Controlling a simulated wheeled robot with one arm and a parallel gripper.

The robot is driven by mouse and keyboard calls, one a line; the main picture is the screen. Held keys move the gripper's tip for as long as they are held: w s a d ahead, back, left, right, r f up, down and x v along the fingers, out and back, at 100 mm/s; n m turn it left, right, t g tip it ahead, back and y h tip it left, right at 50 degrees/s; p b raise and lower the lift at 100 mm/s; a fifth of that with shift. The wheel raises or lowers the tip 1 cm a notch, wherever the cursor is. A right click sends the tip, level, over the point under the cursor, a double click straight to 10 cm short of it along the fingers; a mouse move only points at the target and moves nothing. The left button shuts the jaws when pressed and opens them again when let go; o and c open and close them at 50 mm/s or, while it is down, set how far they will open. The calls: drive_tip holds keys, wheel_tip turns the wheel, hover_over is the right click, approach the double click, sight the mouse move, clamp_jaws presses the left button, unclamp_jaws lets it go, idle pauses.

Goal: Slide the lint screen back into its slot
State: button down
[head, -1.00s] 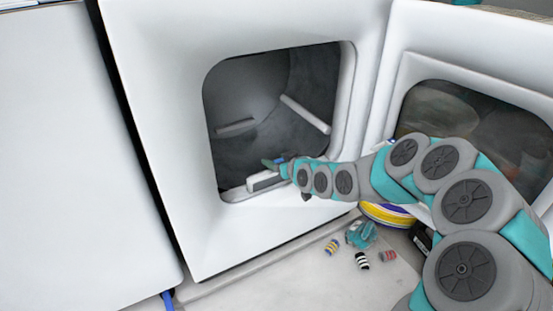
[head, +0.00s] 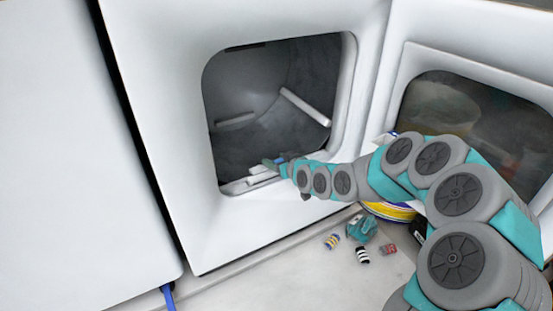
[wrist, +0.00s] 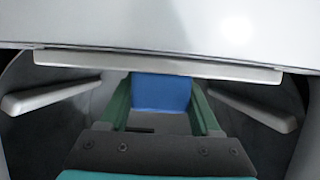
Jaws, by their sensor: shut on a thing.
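The dryer's open square opening (head: 345,110) shows the grey drum inside. My gripper (head: 276,162) is at the lower right of this opening, just above its bottom lip. In the wrist view my gripper's green fingers (wrist: 163,105) stand on both sides of a blue piece and are shut on it. This blue piece (wrist: 160,93) appears to be the grip of the lint screen. In the head view a thin pale piece (head: 260,170), likely part of the screen, lies by the fingertips over the lip. The slot itself cannot be made out clearly.
The dryer door (head: 403,75) with its dark window stands open at the right, behind my arm. Pale fins (head: 305,107) stick out inside the drum. Several small striped items (head: 362,255) and a teal object (head: 361,229) lie on the floor below.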

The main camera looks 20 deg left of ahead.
unclamp_jaws()
drive_tip(key=shift+f, duration=0.15)
drive_tip(key=shift+p+v, duration=0.5)
drive_tip(key=shift+v, duration=3.45)
